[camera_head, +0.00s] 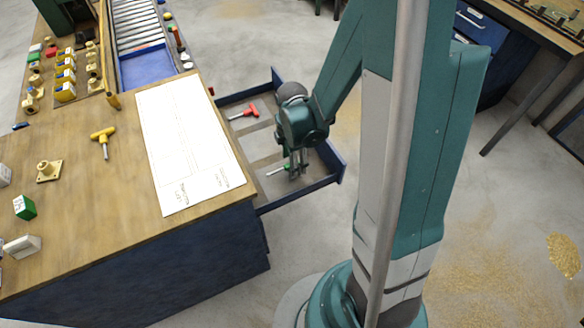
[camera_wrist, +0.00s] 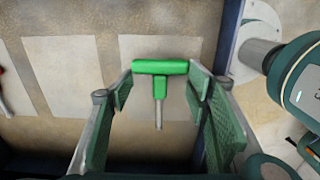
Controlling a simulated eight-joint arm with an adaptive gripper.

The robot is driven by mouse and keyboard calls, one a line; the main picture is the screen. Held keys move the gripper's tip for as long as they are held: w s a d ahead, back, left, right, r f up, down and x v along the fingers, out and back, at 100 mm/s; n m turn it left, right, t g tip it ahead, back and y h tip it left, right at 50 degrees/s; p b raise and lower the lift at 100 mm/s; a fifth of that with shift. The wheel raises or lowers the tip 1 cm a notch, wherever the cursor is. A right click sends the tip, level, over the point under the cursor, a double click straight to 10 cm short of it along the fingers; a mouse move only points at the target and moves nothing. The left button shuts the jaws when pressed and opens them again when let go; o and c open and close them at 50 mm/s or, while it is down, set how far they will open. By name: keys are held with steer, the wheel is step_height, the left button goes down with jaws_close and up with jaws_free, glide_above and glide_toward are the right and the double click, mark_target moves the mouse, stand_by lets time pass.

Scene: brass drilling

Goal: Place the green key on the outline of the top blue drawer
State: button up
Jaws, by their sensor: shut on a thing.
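The green key (camera_head: 276,172) is T-shaped, with a green handle and a grey shaft. In the wrist view the green key (camera_wrist: 160,67) lies crosswise between the fingertips of my gripper (camera_wrist: 160,85), its shaft pointing down the picture. My gripper (camera_head: 294,172) is shut on the handle, low inside the open blue drawer (camera_head: 310,190). The key is over a pale outline patch (camera_wrist: 142,48) on the drawer floor. Whether it touches the floor I cannot tell.
A red key (camera_head: 243,112) lies in the drawer on another patch. Two more pale patches (camera_wrist: 60,70) show left of the key in the wrist view. A yellow key (camera_head: 103,138) and a paper sheet (camera_head: 185,140) lie on the wooden bench. The drawer walls surround my gripper.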

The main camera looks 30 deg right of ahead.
steer(key=shift+f+b, duration=0.65)
steer(key=shift+f, duration=1.4)
steer(key=shift+f, duration=0.15)
steer(key=o, duration=1)
steer(key=shift+r, duration=0.2)
steer(key=shift+r+p, duration=1.75)
steer(key=shift+r, duration=4.25)
steer(key=shift+r, duration=0.1)
